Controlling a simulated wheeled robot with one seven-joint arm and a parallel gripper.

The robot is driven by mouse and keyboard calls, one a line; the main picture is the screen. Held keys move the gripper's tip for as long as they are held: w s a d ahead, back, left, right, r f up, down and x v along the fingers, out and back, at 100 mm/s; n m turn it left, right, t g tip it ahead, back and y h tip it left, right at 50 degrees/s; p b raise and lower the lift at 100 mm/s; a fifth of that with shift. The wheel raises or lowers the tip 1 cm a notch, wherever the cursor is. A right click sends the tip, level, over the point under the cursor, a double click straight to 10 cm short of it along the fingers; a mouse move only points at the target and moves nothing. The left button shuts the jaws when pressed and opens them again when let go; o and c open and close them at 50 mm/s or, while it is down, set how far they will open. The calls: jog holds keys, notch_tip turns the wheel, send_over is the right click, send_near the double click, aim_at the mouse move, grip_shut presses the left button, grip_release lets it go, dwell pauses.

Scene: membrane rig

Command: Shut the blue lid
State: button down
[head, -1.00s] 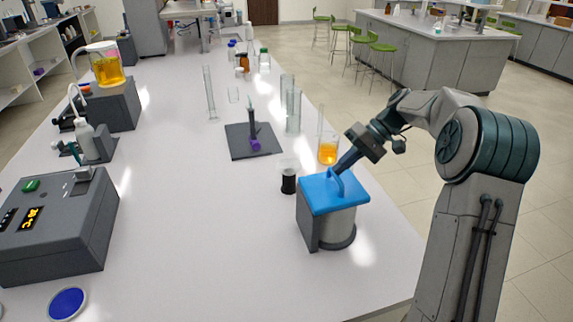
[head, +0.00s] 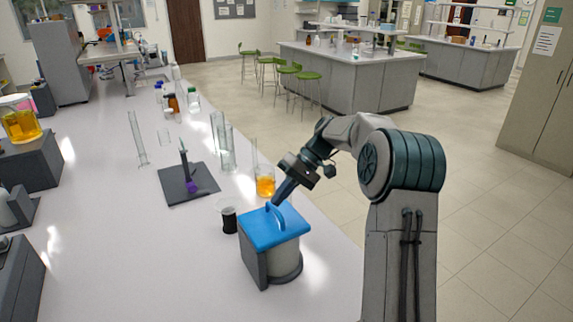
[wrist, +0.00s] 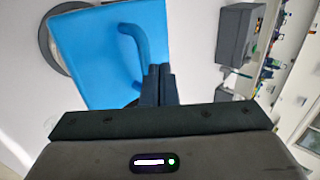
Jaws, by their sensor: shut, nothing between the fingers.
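The blue lid (head: 270,231) lies flat over the top of a light round vessel (head: 287,266) with a dark grey side bracket, near the right edge of the bench. An arched handle stands on the lid. My gripper (head: 273,204) is shut and empty, its fingertips at the handle's far end. In the wrist view the lid (wrist: 92,50) fills the upper left and the closed fingers (wrist: 157,72) are beside the handle's lower end. I cannot tell whether they touch it. Part of the vessel's rim shows past the lid there.
A small dark-filled beaker (head: 229,221) stands just left of the vessel. A beaker of orange liquid (head: 265,186) stands behind it. A dark stand (head: 188,186) and several glass cylinders are farther back. The bench front left of the vessel is clear.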

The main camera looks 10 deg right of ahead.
jog(key=a+r+v, duration=0.1)
jog(key=v, duration=1)
jog(key=s+a+m+t+h, duration=0.1)
jog(key=s+a+h, duration=0.2)
jog(key=s, duration=0.4)
jog(key=s+a+m+t+h, duration=0.1)
jog(key=s+a+t+h, duration=0.15)
jog(key=s, duration=0.45)
jog(key=s+d+f+t+h, duration=0.1)
jog(key=s+f, duration=0.3)
jog(key=s, duration=0.5)
jog(key=s+d+f+m+t+h+b, duration=0.1)
jog(key=s+f+t+h, duration=0.1)
jog(key=s, duration=0.7)
jog(key=shift+f+m+b, duration=0.3)
jog(key=shift+f, duration=0.55)
